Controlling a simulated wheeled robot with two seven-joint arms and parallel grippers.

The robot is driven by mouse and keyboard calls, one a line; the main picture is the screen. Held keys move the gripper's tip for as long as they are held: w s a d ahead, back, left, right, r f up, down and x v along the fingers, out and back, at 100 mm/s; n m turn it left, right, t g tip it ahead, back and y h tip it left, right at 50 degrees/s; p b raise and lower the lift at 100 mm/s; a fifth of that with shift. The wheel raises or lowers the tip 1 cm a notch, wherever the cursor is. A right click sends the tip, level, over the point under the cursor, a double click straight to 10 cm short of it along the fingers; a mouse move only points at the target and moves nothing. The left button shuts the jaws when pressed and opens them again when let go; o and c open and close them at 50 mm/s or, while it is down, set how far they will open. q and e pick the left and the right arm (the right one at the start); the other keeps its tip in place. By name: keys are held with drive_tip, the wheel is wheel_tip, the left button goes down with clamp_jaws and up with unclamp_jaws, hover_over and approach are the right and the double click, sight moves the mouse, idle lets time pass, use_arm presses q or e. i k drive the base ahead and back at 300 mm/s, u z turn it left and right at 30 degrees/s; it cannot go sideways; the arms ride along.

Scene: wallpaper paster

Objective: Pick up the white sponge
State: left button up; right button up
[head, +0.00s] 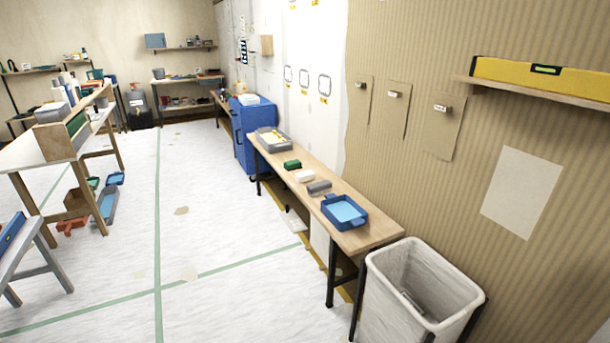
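A small white block (304,176), which looks like the white sponge, lies on the narrow wooden bench (378,237) along the right wall. It sits between a green block (292,164) and a grey block (319,187), a little apart from each. Neither of my grippers shows in the head view, and nothing is seen touching the white block.
A blue tray (344,212) and a grey tray (272,140) stand on the same bench. A white bin (410,290) stands at its near end, and a blue cabinet (248,135) beyond its far end. A yellow level (530,76) lies on a wall shelf. The floor (215,225) left of the bench is mostly clear.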

sight(302, 177)
drive_tip(key=u, duration=0.4)
drive_tip(key=i, duration=1.85)
drive_tip(key=u, duration=0.1)
